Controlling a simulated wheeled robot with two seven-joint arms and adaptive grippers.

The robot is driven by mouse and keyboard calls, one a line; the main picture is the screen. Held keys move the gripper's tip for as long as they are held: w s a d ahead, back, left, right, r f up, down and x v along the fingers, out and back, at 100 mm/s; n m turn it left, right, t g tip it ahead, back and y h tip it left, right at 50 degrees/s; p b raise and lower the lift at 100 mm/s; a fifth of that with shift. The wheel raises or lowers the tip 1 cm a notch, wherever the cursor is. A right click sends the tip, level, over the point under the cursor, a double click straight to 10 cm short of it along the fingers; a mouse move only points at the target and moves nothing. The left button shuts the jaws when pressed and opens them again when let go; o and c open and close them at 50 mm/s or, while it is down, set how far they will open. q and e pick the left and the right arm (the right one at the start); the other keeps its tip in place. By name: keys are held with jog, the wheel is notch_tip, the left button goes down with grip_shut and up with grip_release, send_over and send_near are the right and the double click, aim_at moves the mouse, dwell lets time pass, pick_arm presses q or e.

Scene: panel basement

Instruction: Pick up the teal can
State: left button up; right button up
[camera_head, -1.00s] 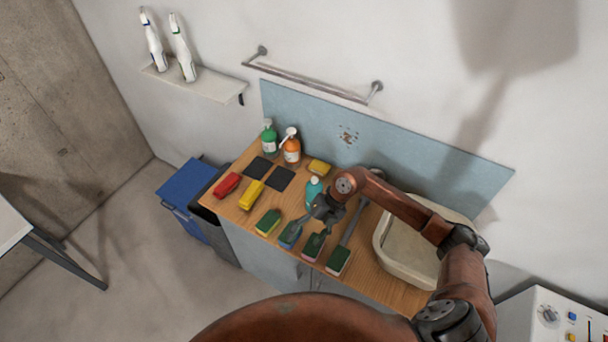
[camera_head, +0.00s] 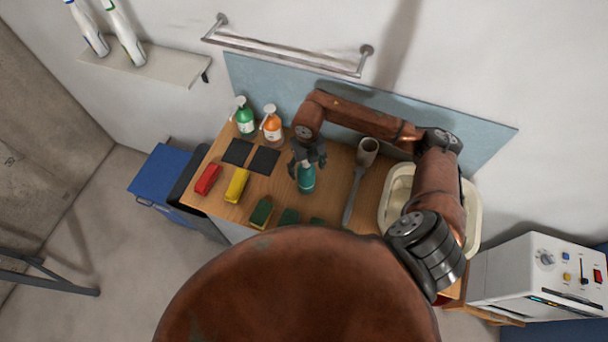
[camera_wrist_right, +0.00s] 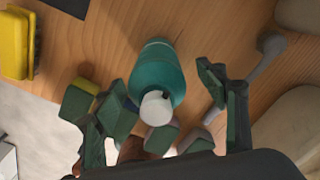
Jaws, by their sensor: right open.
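The teal can (camera_head: 306,182), a teal cylinder with a pale cap on top, stands on the wooden counter (camera_head: 335,205). In the right wrist view the teal can (camera_wrist_right: 157,72) sits between the spread fingers. My right gripper (camera_head: 308,161) is open over the can's upper part in the head view. In the wrist view my right gripper (camera_wrist_right: 160,96) has one finger on each side of the can, with gaps visible. My left gripper is not in view.
Green-topped sponges (camera_head: 261,212) lie in front of the can. A yellow block (camera_head: 237,185) and red block (camera_head: 207,179) lie to its left. Green (camera_head: 245,121) and orange (camera_head: 272,128) pump bottles stand behind left. A long-handled brush (camera_head: 354,190) and basin (camera_head: 394,197) are right.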

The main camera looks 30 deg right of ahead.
jog(key=f+p, duration=0.1)
jog(key=f, duration=0.1)
jog(key=f+p, duration=0.1)
jog(key=f, duration=0.1)
jog(key=shift+a+f, duration=0.2)
jog(key=shift+f, duration=0.4)
jog(key=c, duration=1.7)
